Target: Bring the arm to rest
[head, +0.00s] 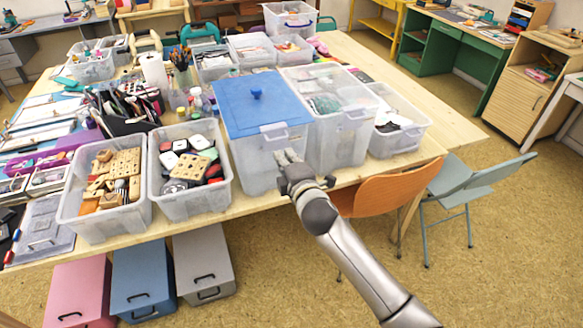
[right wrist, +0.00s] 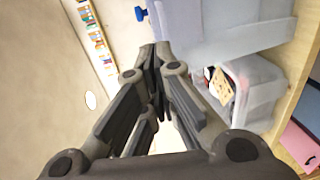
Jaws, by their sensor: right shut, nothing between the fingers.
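My right gripper (head: 288,162) is at the front of the table in the head view, beside the front wall of the tall bin with the blue lid (head: 255,98). Its fingers are shut and empty in the right wrist view (right wrist: 155,55). Whether the fingertips touch the bin I cannot tell. The inkpads (head: 190,163) lie in an open clear bin left of the blue-lidded one. My right arm (head: 345,250) reaches in from the lower right. My left gripper is not in view.
A clear bin of wooden stamps (head: 108,180) stands at the front left. More clear bins (head: 345,125) stand to the right. An orange chair (head: 385,190) and a grey folding chair (head: 465,180) are right of my arm. Drawer boxes (head: 203,262) are below the table. The floor at lower right is clear.

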